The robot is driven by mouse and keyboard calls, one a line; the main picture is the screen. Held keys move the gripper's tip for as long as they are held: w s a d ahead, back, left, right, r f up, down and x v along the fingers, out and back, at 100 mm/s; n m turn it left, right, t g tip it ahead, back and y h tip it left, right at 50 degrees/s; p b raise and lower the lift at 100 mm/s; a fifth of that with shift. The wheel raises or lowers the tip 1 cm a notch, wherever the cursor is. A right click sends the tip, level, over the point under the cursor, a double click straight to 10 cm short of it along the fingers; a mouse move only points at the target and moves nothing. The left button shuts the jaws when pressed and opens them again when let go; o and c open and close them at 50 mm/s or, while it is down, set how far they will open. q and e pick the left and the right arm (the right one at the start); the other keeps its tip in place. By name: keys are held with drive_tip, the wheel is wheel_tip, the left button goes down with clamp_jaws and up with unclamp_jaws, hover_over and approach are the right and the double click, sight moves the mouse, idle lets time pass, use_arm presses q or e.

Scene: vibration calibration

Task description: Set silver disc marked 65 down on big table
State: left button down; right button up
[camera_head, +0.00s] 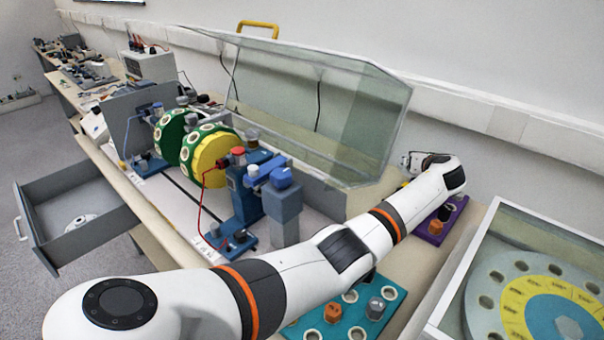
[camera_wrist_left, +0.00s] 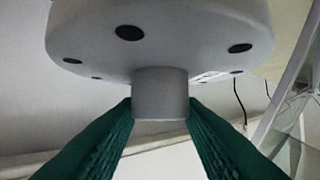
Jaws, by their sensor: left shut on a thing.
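My left gripper (camera_wrist_left: 160,108) is shut on the short grey stem of a light grey disc (camera_wrist_left: 160,45) with several dark holes. The disc sits above the green fingertips in the left wrist view. No number shows on it. In the head view my left arm reaches from the bottom left to the right, and its wrist hides the gripper and most of what it holds. The big table (camera_head: 428,262) is a beige bench under the arm. My right gripper is not in view.
A blue rig with a green and yellow rotor (camera_head: 210,155) stands under a tilted clear cover (camera_head: 300,95). A teal holder (camera_head: 395,302) and a purple holder (camera_head: 458,222) stand on the bench. A glass-topped case (camera_head: 455,275) is at right. A drawer (camera_head: 95,232) is open at left.

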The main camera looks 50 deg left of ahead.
use_arm(q)
drive_tip(key=shift+w+r, duration=0.15)
drive_tip(key=shift+w, duration=0.05)
drive_tip(key=shift+s, duration=0.35)
drive_tip(key=s+d+p, duration=0.1)
drive_tip(key=s+p, duration=0.5)
drive_tip(key=s, duration=1.3)
wheel_tip(320, 180, down, 7)
drive_tip(key=shift+f+b, duration=0.1)
drive_tip(key=shift+b, duration=0.55)
wheel_tip(320, 180, down, 4)
drive_tip(key=shift+s+d+b, duration=0.1)
drive_tip(key=shift+b, duration=0.2)
drive_tip(key=shift+s+f, duration=0.15)
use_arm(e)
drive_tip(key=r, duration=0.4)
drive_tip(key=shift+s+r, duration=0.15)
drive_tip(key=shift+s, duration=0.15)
